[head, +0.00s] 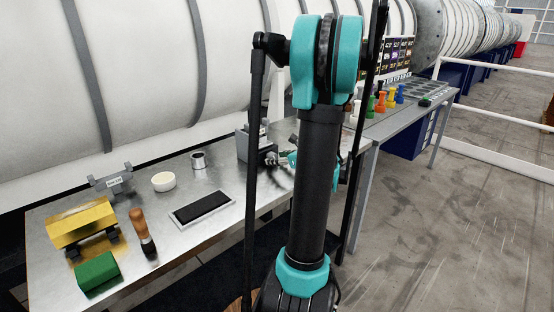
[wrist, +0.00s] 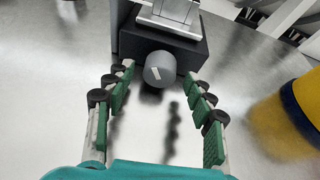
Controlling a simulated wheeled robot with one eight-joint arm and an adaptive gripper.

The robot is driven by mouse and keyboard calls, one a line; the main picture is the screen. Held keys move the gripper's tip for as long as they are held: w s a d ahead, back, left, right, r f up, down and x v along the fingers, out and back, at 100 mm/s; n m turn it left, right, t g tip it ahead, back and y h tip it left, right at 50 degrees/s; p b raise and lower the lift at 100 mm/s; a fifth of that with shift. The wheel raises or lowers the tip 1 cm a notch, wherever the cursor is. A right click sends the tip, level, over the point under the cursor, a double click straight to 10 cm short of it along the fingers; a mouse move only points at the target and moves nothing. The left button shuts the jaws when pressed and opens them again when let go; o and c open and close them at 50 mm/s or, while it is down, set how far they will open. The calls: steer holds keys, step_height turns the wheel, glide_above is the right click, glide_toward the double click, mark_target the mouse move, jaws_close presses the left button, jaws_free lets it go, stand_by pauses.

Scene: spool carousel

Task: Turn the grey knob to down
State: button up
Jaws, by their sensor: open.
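The grey knob (wrist: 160,69) sits on the front of a dark box (wrist: 190,48) in the wrist view. It is round, with a short slanted white mark on its face. My gripper (wrist: 159,76) is open, with green-padded fingers on the left and right of the knob. Gaps show between the fingers and the knob, and I see no contact. In the head view the grey box (head: 243,145) stands at the back of the metal bench. My own arm hides much of that area, and I cannot make out the knob there.
A blurred yellow object with a dark blue band (wrist: 305,105) is close on the right in the wrist view. The bench also bears a black pad (head: 202,207), a metal cup (head: 198,160), a white disc (head: 164,181), a wooden-handled tool (head: 142,230), a yellow block (head: 80,222) and a green block (head: 97,272).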

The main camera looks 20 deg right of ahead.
steer(key=shift+w+a+f, duration=0.1)
steer(key=shift+w, duration=0.1)
steer(key=c, duration=1.2)
steer(key=shift+o, duration=0.2)
steer(key=shift+a+n+h, duration=0.1)
steer(key=shift+n+h, duration=0.6)
steer(key=shift+n, duration=0.4)
steer(key=o, duration=1.2)
steer(key=shift+c, duration=0.2)
steer(key=shift+s, duration=0.1)
steer(key=v, duration=1.2)
steer(key=shift+f, duration=0.2)
